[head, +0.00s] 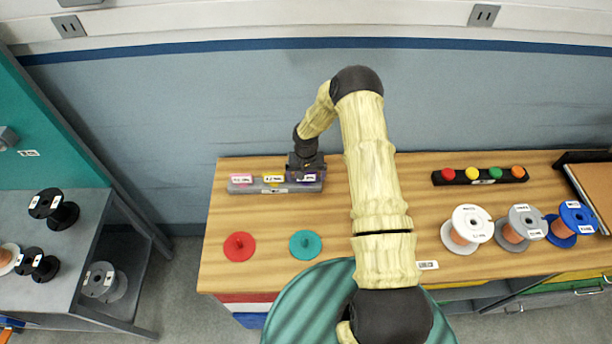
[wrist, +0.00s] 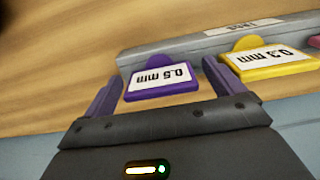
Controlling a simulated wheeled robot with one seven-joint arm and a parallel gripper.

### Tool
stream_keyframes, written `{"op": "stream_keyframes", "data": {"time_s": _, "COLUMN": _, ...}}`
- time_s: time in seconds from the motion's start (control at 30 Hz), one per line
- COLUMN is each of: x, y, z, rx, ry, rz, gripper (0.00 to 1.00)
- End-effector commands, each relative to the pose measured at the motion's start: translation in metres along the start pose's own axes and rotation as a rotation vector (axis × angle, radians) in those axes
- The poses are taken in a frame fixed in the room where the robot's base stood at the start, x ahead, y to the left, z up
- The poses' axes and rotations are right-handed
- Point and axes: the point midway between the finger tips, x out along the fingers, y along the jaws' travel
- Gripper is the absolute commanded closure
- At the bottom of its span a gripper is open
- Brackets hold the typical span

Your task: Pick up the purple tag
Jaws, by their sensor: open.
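The purple tag (wrist: 163,84), with a white label reading 0.5 mm, stands in the grey tag rack (wrist: 190,46) in the wrist view. My gripper (wrist: 162,74) is open, with one finger on each side of the purple tag. The fingers look apart from it; I cannot tell whether either touches. In the head view, my gripper (head: 306,172) is over the right end of the rack (head: 245,188) and mostly hides the purple tag there.
A yellow tag (wrist: 266,63) stands close beside my right finger in the wrist view. A pink tag (head: 242,180) is at the rack's left end. Red (head: 239,247) and teal (head: 305,245) discs lie in front. Wire spools (head: 467,229) stand to the right. The wall is close behind.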

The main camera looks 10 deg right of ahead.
Motion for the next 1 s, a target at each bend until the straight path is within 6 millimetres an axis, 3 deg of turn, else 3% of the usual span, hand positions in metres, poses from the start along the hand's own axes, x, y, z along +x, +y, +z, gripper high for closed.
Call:
{"op": "stream_keyframes", "data": {"time_s": 0.47, "x": 0.0003, "y": 0.0, "z": 0.0, "rx": 0.0, "ry": 0.0, "rz": 0.0, "gripper": 0.06}}
{"op": "stream_keyframes", "data": {"time_s": 0.53, "x": 0.0002, "y": 0.0, "z": 0.0001, "rx": 0.0, "ry": 0.0, "rz": 0.0, "gripper": 0.14}}
{"op": "stream_keyframes", "data": {"time_s": 0.73, "x": 0.0002, "y": 0.0, "z": 0.0001, "rx": 0.0, "ry": 0.0, "rz": 0.0, "gripper": 0.53}}
{"op": "stream_keyframes", "data": {"time_s": 1.0, "x": -0.0003, "y": 0.0, "z": -0.0001, "rx": 0.0, "ry": 0.0, "rz": 0.0, "gripper": 0.54}}
